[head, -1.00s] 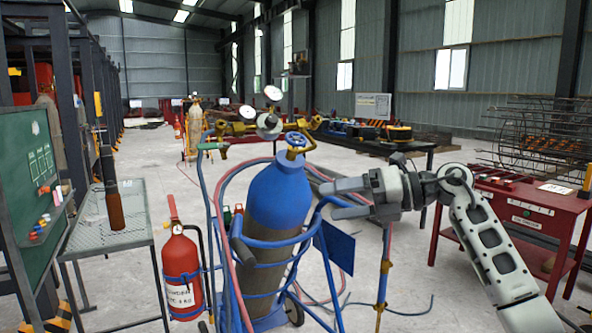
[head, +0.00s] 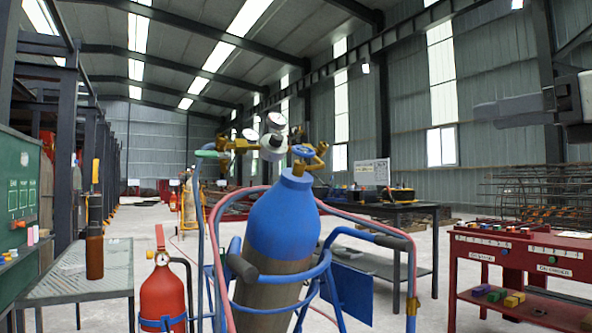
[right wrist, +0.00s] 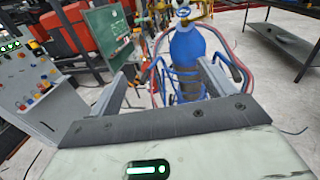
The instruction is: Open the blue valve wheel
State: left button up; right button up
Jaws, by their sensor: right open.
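The blue valve wheel (head: 303,151) sits on the brass valve on top of the blue-shouldered gas cylinder (head: 275,215). The cylinder stands in a blue tube trolley. Two gauges (head: 272,135) and a brass regulator are just left of the wheel. My right gripper (head: 482,113) is at the upper right, well to the right of the wheel and higher in the picture, touching nothing. In the right wrist view its open fingers (right wrist: 166,78) are empty, with the cylinder beyond them and the wheel (right wrist: 183,12) near the top edge. My left gripper is not in view.
Red and blue hoses (head: 370,225) loop around the trolley. A red fire extinguisher (head: 162,290) is at its left, near a metal table (head: 75,275). A red workbench (head: 530,250) stands at the right and a dark table (head: 400,210) behind. Some floor between is clear.

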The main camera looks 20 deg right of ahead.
aim_at(305, 152)
jog(key=i, duration=1.25)
